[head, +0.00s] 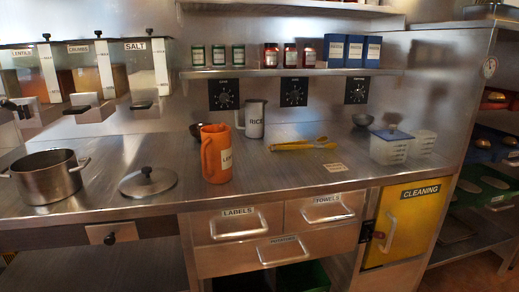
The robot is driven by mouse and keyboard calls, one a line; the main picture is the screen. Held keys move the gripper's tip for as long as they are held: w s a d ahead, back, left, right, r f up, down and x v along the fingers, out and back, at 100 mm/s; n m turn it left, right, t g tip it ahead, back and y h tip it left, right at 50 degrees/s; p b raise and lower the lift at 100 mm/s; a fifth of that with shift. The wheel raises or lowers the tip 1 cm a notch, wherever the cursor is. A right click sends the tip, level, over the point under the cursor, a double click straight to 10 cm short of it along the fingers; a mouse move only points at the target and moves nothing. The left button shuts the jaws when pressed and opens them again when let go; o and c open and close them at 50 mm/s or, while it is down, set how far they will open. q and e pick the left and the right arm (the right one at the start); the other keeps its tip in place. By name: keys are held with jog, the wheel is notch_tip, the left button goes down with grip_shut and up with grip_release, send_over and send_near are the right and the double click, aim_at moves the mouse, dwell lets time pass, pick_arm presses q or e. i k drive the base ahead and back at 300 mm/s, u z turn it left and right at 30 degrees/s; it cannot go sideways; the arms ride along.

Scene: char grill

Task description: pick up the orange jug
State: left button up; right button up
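The orange jug (214,158) stands upright on the steel counter (275,180), near its front edge and left of the middle. Neither of my grippers shows in the head view, and nothing is touching the jug.
Yellow tongs (300,145) lie to the right. A pot lid (148,182) and a steel pot (47,176) are to the left. A lidded clear container (391,150) stands at the right.

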aim_at(216, 150)
jog(key=u, duration=0.45)
jog(key=i, duration=1.1)
jog(key=u, duration=0.6)
